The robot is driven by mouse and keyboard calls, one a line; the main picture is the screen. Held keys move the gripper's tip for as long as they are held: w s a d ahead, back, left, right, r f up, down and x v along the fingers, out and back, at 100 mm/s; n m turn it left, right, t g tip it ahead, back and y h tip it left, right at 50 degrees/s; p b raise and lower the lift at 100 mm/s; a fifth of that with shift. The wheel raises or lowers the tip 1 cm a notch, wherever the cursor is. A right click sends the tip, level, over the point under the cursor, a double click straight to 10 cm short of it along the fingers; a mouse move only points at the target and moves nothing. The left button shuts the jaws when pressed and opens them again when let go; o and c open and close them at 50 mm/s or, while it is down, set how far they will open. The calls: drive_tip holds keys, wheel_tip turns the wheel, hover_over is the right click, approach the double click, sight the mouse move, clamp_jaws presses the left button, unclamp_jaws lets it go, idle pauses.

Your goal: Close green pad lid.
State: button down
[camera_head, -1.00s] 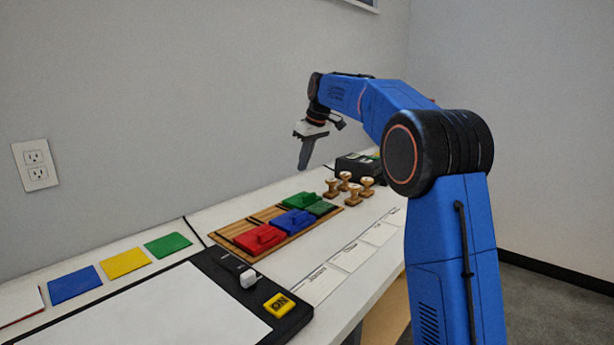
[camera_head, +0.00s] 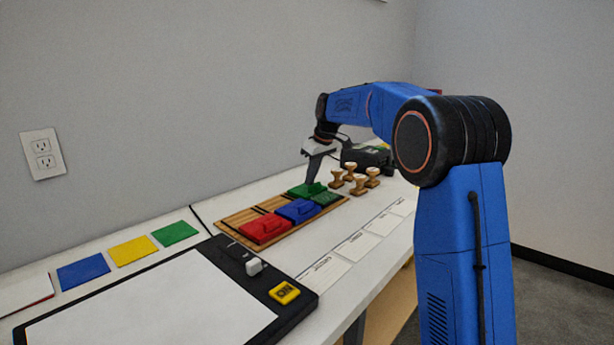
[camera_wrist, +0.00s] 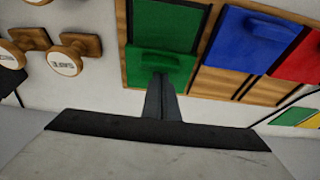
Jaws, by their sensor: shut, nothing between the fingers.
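The green pad (camera_head: 326,198) sits at the right end of a wooden tray (camera_head: 228,222). Its lid (camera_head: 305,190), a brighter green with a small tab, is on the wall side of the pad and looks open. In the wrist view the lid (camera_wrist: 150,67) is nearer to me than the pad (camera_wrist: 167,25). My gripper (camera_head: 312,181) is shut and empty, pointing down at the lid's wall side. In the wrist view its fingertips (camera_wrist: 160,80) are at the lid's near edge; I cannot tell whether they touch.
Blue (camera_head: 298,210) and red (camera_head: 266,228) pads with lids on sit left of the green one. Several wooden stamps (camera_head: 372,178) stand to the right, near a black box (camera_head: 368,157). Coloured cards (camera_head: 132,250) and a black-framed board (camera_head: 140,310) lie left. The wall is close behind.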

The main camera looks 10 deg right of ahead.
idle(0.3)
drive_tip(key=s+d, duration=0.1)
drive_tip(key=s, duration=0.1)
drive_tip(key=s+d, duration=0.3)
drive_tip(key=s, duration=0.1)
drive_tip(key=shift+d, duration=0.25)
drive_tip(key=shift+s+d+f, duration=0.1)
drive_tip(key=shift+s+d, duration=0.1)
drive_tip(key=shift+s, duration=0.2)
drive_tip(key=v, duration=1.7)
drive_tip(key=s+a+f+m+h, duration=0.15)
drive_tip(key=s+f, duration=0.25)
drive_tip(key=s, duration=0.7)
drive_tip(key=s+a+f+m, duration=0.1)
drive_tip(key=s+f+m, duration=0.15)
drive_tip(key=s, duration=0.85)
drive_tip(key=s+f+m+t, duration=0.1)
drive_tip(key=s+f+m, duration=0.2)
drive_tip(key=s+f, duration=1.7)
drive_tip(key=shift+s+d+t+h, duration=0.35)
drive_tip(key=shift+s+t, duration=0.05)
drive_tip(key=shift+s, duration=0.6)
